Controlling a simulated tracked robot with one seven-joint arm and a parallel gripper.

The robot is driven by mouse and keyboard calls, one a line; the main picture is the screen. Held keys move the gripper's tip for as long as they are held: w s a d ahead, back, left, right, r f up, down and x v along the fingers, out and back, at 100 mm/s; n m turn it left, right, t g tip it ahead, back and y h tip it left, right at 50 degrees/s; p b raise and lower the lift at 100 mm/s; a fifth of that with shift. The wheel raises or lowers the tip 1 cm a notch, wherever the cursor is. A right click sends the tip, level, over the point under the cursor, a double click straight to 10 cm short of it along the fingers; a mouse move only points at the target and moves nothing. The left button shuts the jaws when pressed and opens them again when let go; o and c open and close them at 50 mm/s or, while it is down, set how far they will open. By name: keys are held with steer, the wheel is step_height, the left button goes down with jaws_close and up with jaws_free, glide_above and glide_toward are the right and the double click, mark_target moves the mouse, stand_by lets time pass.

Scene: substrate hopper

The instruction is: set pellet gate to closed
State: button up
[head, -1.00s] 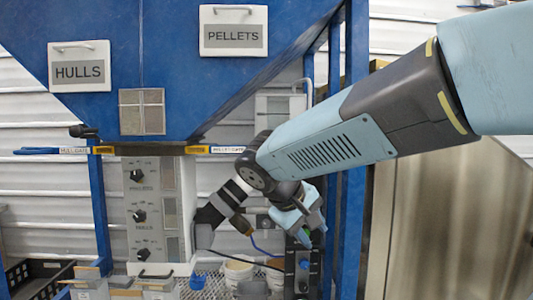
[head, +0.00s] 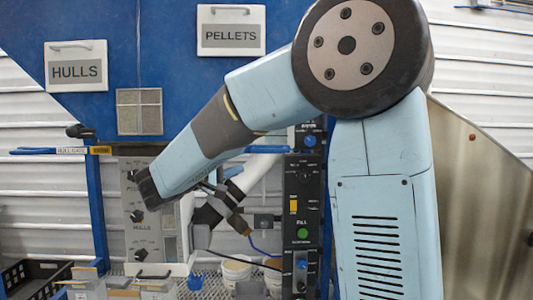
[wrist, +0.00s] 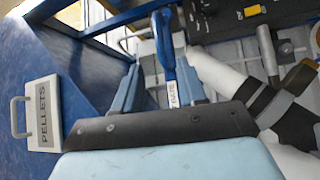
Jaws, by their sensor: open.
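The pellet gate's blue handle (wrist: 164,48) shows in the wrist view, with a white label reading GATE near its lower end. My gripper (wrist: 156,62) is open, with one light blue finger on each side of the handle. I cannot tell whether either finger touches it. In the head view my arm covers the pellet gate, and the gripper is hidden behind the arm. The PELLETS sign (head: 232,30) is on the blue hopper (head: 185,60), and it also shows in the wrist view (wrist: 43,113).
The hull gate's blue handle (head: 32,151) sticks out at left below the HULLS sign (head: 76,66). A grey knob panel (head: 140,235), a black control panel (head: 303,215) and pipework (head: 235,200) stand close to my arm. White buckets (head: 236,270) sit below.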

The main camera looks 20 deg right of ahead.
mark_target(267, 152)
steer(key=x, duration=1.2)
steer(key=shift+w+d, duration=0.1)
steer(key=shift+d, duration=0.3)
steer(key=shift+c, duration=0.5)
steer(key=shift+f, duration=0.1)
jaws_close()
